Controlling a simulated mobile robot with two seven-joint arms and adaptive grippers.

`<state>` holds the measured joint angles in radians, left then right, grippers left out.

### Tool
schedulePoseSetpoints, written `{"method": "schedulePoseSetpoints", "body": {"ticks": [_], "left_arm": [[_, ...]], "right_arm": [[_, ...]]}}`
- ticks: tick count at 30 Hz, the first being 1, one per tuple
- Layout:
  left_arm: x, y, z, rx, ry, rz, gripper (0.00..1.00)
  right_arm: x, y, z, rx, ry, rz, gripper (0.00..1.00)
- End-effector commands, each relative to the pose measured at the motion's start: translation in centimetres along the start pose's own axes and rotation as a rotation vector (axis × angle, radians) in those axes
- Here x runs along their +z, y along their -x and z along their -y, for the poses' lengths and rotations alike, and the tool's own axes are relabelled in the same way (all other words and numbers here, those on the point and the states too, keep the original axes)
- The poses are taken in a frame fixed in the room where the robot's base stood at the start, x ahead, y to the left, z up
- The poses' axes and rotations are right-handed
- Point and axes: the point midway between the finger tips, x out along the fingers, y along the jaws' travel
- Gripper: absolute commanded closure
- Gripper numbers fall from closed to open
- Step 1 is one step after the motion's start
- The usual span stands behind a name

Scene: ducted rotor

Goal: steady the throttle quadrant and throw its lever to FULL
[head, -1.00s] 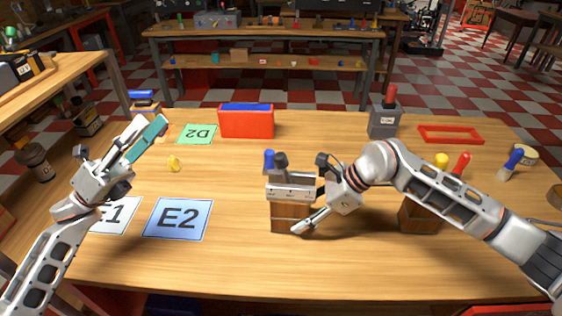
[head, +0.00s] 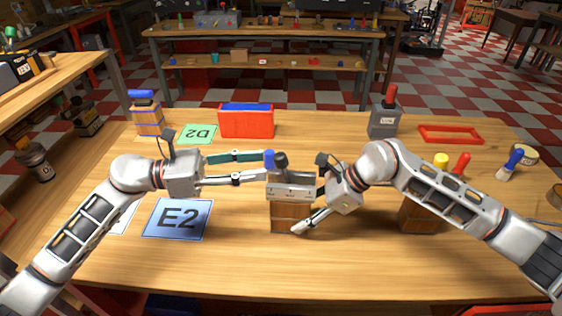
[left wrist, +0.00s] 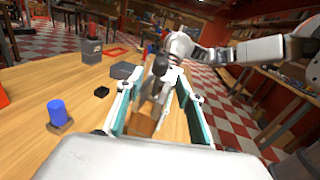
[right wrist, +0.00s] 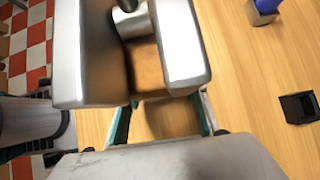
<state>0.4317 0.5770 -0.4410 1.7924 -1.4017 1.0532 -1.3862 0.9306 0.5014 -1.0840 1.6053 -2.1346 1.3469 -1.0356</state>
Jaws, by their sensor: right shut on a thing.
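The throttle quadrant (head: 291,190) stands upright near the table's middle, with a grey slotted top on a wooden base. Its lever, with a dark knob (head: 281,160), is at the left end of the top in the head view. My right gripper (head: 312,206) is shut on the quadrant's wooden base from the right; the base (right wrist: 165,118) shows between its fingers in the right wrist view. My left gripper (head: 266,167) is open, pointing right, with its tips just left of the lever. In the left wrist view the knob (left wrist: 160,65) appears between the open fingers. The quadrant's markings are unreadable.
A blue cylinder (left wrist: 56,112) on a small base stands close behind the quadrant. A red box (head: 246,122) and a grey block with a red handle (head: 384,120) stand farther back. The E2 card (head: 178,219) lies below my left arm. The front table strip is clear.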

Motion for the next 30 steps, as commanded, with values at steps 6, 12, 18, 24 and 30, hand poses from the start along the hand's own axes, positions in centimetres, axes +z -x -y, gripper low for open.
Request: {"method": "schedulePoseSetpoints", "body": {"ticks": [6,12,18,24,30], "left_arm": [[0.1,-3.9,0.0,-0.001,0.0,0.002,0.63],[0.1,-5.9,0.0,0.001,0.001,0.002,0.63],[0.0,-6.4,0.0,0.001,0.001,0.0,0.63],[0.0,-6.4,0.0,0.001,0.002,0.0,0.68],[0.0,-6.4,0.0,0.001,0.002,0.0,1.0]], "right_arm": [[0.0,0.0,0.0,-0.001,0.0,0.0,0.77],[0.0,0.0,0.1,-0.001,0.0,0.0,0.77],[0.0,0.0,0.1,-0.001,0.0,0.0,0.77],[0.0,0.0,0.0,-0.001,0.0,0.0,0.77],[0.0,0.0,0.0,-0.001,0.0,0.0,0.77]]}}
